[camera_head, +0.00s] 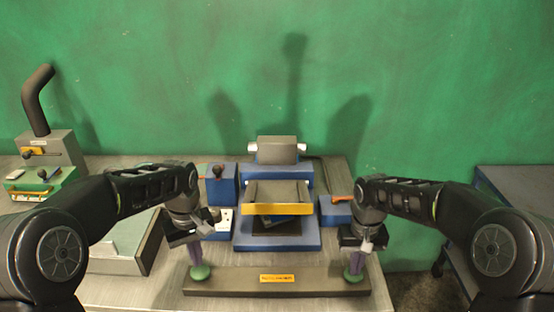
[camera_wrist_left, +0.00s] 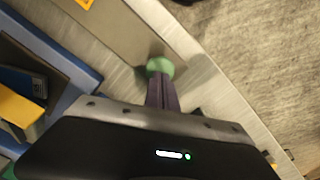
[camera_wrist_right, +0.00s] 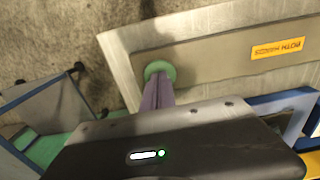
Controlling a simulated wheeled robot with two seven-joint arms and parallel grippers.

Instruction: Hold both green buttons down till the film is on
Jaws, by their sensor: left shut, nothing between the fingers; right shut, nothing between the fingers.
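The left green button (camera_head: 200,273) and the right green button (camera_head: 353,276) sit near the two ends of a long grey bar (camera_head: 275,289). My left gripper (camera_head: 197,262) is shut and empty, pointing down with its purple fingertips at the left button; the left wrist view shows this button (camera_wrist_left: 160,66) too. My right gripper (camera_head: 356,268) is shut and empty, its fingertips at the right button, which also shows in the right wrist view (camera_wrist_right: 160,70). I cannot tell how far either button is pressed. A blue press (camera_head: 300,243) with a yellow front bar (camera_head: 277,209) stands behind; a dark piece (camera_head: 275,225) lies under the bar.
A yellow label (camera_head: 277,278) is on the grey bar. A grey tray (camera_head: 125,245) and a lever machine (camera_head: 45,150) stand at left. A separate blue-grey table (camera_head: 520,185) is at right.

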